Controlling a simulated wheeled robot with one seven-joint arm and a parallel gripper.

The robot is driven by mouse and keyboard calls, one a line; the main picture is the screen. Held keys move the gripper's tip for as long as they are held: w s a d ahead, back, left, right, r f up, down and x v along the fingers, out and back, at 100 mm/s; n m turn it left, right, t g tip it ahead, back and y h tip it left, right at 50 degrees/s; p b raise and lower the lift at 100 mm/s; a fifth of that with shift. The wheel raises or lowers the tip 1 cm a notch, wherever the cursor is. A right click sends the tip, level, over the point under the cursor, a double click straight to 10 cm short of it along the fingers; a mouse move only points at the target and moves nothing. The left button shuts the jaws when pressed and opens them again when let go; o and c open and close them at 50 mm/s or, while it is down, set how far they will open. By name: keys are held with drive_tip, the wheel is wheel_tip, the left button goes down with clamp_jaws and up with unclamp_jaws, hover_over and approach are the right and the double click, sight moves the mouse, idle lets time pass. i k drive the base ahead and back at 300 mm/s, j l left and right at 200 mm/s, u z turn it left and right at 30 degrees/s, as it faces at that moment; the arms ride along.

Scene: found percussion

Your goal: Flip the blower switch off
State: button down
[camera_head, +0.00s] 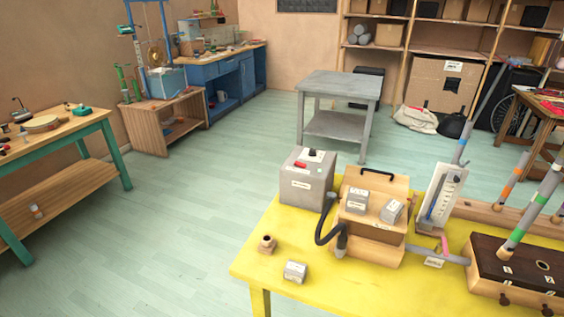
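A grey box (300,190), which looks like the blower, stands at the back left of the yellow table (390,290). A black hose (321,228) runs down beside the box toward a grey fitting at a wooden box (372,218). My gripper is not in view.
On the yellow table are a small brown pot (266,244), a small grey block (295,271), an upright gauge board (440,195) and a dark wooden box with tubes (515,268). A grey side table (338,90) stands behind. The floor to the left is clear.

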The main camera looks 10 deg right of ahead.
sight(297, 163)
drive_tip(key=i+l+u, duration=0.1)
drive_tip(key=i+l, duration=0.2)
drive_tip(key=i, duration=0.15)
drive_tip(key=i+l+u, duration=0.1)
drive_tip(key=i+l, duration=0.2)
drive_tip(key=i, duration=0.2)
